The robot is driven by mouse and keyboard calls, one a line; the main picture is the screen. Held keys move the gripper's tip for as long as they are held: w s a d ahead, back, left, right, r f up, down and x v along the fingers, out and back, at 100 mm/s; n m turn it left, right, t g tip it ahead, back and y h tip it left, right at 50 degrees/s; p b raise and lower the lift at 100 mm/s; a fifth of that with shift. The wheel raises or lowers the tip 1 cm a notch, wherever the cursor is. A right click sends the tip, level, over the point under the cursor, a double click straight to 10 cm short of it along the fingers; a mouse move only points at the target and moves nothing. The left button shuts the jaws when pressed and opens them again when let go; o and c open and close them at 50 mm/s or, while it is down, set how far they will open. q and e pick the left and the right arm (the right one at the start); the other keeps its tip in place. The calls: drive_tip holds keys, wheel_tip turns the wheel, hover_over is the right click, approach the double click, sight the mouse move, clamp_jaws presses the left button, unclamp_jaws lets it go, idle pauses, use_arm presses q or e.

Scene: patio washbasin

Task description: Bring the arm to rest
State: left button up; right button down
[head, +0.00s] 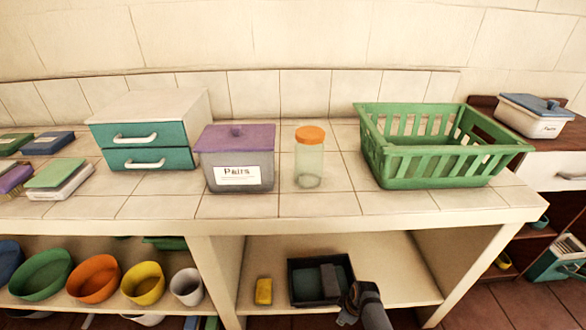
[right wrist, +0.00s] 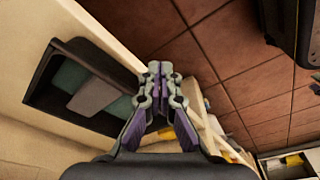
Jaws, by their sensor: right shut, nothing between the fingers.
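My right gripper (head: 347,312) is low in the head view, in front of the lower shelf and by the front right corner of a black tray. Its arm comes in from the bottom edge. In the right wrist view the gripper (right wrist: 160,72) has its fingertips together with nothing between them. The black tray (right wrist: 45,75) lies to its left there, apart from the fingers. My left gripper is not in view.
The tiled counter (head: 310,207) carries a drawer unit (head: 150,118), a lidded box (head: 238,160), an orange-lidded jar (head: 309,160) and an empty green basket (head: 435,165). A yellow block (head: 264,291) lies beside the black tray (head: 292,292).

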drive_tip(key=s+d+f+m+h, duration=0.1)
drive_tip(key=s+d+f+m, duration=0.3)
drive_tip(key=s, duration=0.7)
drive_tip(key=s+d+f+m+h, duration=0.1)
drive_tip(key=s+d+f+m, duration=0.25)
drive_tip(key=s+f, duration=0.5)
drive_tip(key=s+d+f+m, duration=0.3)
drive_tip(key=s+d+f, duration=0.1)
drive_tip(key=s, duration=0.9)
use_arm(q)
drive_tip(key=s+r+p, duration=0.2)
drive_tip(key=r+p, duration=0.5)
drive_tip(key=p, duration=0.1)
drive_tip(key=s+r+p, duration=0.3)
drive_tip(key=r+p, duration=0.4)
drive_tip(key=p, duration=0.1)
use_arm(e)
drive_tip(key=s+r, duration=0.2)
drive_tip(key=r, duration=0.5)
drive_tip(key=s+r, duration=0.2)
drive_tip(key=r, duration=0.5)
drive_tip(key=shift+s, duration=0.35)
